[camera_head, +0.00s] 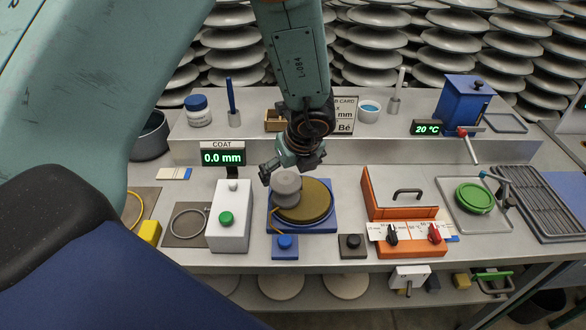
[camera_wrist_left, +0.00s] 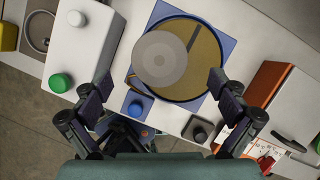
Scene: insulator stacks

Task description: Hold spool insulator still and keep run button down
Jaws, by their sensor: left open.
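The grey spool insulator (camera_head: 287,187) stands on the round olive-brown plate (camera_head: 318,205) of a blue square base (camera_head: 328,225). In the left wrist view the insulator (camera_wrist_left: 160,58) shows from above as pale grey discs. My left gripper (camera_head: 292,168) is just above and behind it in the head view. Its two fingers (camera_wrist_left: 160,80) are spread wide on either side in the left wrist view, and neither appears to touch it. A blue button (camera_head: 285,242) sits in front of the base and a black button (camera_head: 352,241) to its right. No label shows which is the run button. My right gripper is not in view.
A white box with a green button (camera_head: 226,218) stands left of the base, near a display reading 0.0 mm (camera_head: 223,157). An orange box with a handle (camera_head: 398,205) stands to the right. A green round dish (camera_head: 474,197) sits farther right. The front bench strip between buttons is clear.

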